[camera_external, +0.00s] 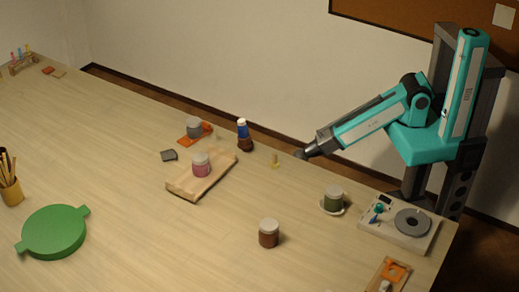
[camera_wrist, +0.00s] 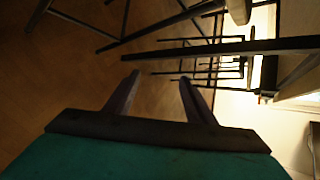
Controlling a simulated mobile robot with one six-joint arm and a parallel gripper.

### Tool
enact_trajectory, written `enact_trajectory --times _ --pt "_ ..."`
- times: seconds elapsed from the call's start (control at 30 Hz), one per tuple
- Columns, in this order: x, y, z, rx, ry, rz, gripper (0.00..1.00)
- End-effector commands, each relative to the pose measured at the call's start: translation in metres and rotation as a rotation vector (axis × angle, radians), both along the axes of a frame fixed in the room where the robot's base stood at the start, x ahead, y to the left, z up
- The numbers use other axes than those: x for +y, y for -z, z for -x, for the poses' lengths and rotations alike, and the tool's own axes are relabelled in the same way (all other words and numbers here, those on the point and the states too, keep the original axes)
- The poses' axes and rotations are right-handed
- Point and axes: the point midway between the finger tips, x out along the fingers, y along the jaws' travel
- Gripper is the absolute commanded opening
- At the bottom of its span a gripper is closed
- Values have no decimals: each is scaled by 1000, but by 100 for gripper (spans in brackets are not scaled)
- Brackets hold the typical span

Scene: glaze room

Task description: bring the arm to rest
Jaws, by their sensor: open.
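My arm reaches left from its column at the right of the external view, over the back edge of the table. My gripper (camera_external: 302,154) is at its end, small and dark there, close to the table's back edge. In the wrist view my gripper (camera_wrist: 159,80) shows two dark fingers spread apart with nothing between them. Beyond the fingers I see brown floor and dark metal legs or rails, tilted in the picture.
On the table (camera_external: 130,135) a small yellowish item (camera_external: 275,163) and a blue-topped bottle (camera_external: 243,130) stand left of my gripper. A green-filled jar (camera_external: 333,200), a brown jar (camera_external: 268,234), a pink jar on a board (camera_external: 187,189) and a device (camera_external: 377,232) stand nearby.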

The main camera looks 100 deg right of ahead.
Motion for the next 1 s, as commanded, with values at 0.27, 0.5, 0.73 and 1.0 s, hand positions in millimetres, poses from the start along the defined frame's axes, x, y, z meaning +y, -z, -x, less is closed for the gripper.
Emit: enact_trajectory --times 0.27,0.5,0.73,1.0 --pt "67 69 78 313 -480 220 50" --pt "102 112 165 545 -924 367 50" --pt "116 134 258 735 -1372 453 50" --pt "109 132 364 907 -1893 455 50"
